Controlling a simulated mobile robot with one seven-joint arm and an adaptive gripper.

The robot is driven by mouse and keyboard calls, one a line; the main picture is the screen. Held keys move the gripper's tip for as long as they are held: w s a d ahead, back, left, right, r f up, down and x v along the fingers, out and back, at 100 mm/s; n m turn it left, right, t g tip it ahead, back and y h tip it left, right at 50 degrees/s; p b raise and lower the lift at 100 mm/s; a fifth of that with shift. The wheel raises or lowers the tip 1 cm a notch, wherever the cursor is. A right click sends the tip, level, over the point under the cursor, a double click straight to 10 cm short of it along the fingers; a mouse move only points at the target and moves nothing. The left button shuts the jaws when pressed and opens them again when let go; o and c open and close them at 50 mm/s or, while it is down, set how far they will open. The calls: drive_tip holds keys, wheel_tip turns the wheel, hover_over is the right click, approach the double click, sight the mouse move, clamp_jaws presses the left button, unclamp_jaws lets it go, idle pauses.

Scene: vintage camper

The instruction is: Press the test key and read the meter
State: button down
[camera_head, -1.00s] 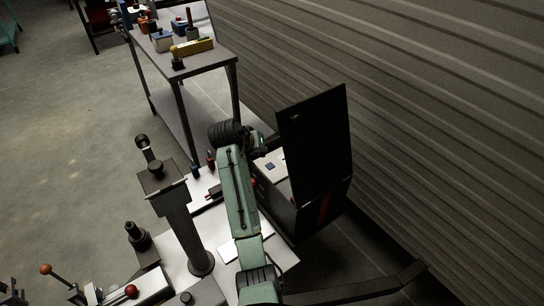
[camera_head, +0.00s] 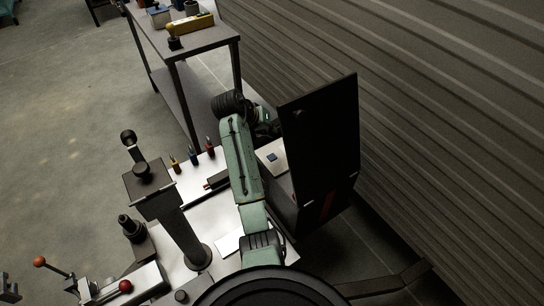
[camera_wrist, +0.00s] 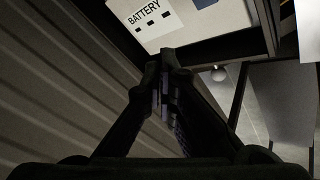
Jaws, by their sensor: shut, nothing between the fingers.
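A black case (camera_head: 318,150) stands open beside the workbench, its lid upright. A pale panel (camera_head: 265,150) with a blue square key (camera_head: 272,157) shows inside it, partly hidden by the lid and my arm. In the wrist view, the pale panel reads "BATTERY" (camera_wrist: 146,17) with small dark slots beneath, and part of a blue area (camera_wrist: 203,3) shows at the top edge. My gripper (camera_wrist: 164,72) is shut and empty, its tips below the panel in the picture; I cannot tell whether they touch anything. No meter dial can be made out.
A white-topped workbench (camera_head: 207,213) holds a dark upright stand (camera_head: 178,215) and several small coloured-handled tools left of my arm. A grey shelf table (camera_head: 200,48) stands behind. A corrugated wall (camera_head: 430,110) is close on the right. Open floor (camera_head: 70,120) lies left.

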drive_tip(key=f, duration=0.1)
drive_tip(key=b, duration=0.5)
hover_over(271, 155)
wheel_tip(271, 155, down, 6)
drive_tip(key=shift+r, duration=0.25)
drive_tip(key=shift+f, duration=1.1)
drive_tip(key=shift+f, duration=0.4)
drive_tip(key=shift+f, duration=0.4)
idle(0.7)
drive_tip(key=shift+r+p, duration=0.65)
drive_tip(key=shift+r, duration=0.15)
